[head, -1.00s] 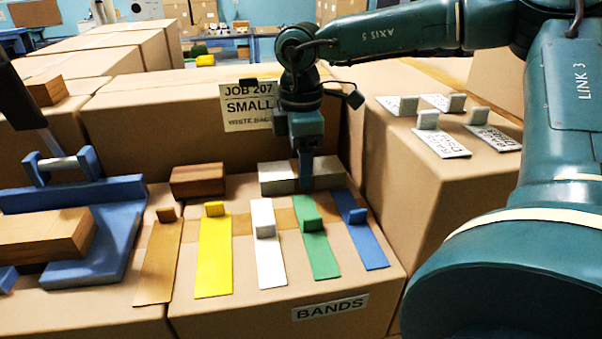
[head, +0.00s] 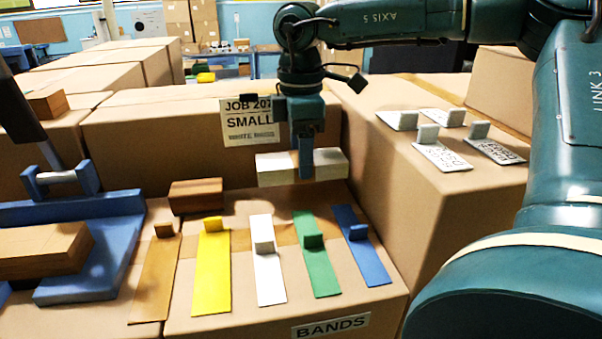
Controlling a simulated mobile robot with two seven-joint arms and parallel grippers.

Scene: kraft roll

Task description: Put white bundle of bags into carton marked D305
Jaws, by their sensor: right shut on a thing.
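My right gripper (head: 306,172) is shut on the white bundle of bags (head: 330,164), a pale block gripped across its middle. It holds the bundle above the back of the carton labelled BANDS (head: 331,326). The front tags on the right-hand carton, a left one (head: 442,157) and a right one (head: 495,151), carry lettering too small to read surely. I cannot make out a carton marked D305. My left gripper is not in view.
Brown, yellow (head: 211,275), white (head: 268,280), green (head: 319,272) and blue (head: 365,255) strips lie in front. A brown block (head: 196,196) sits left of the bundle. A sign (head: 249,121) reads JOB 207 SMALL. A blue fixture (head: 88,262) stands at left.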

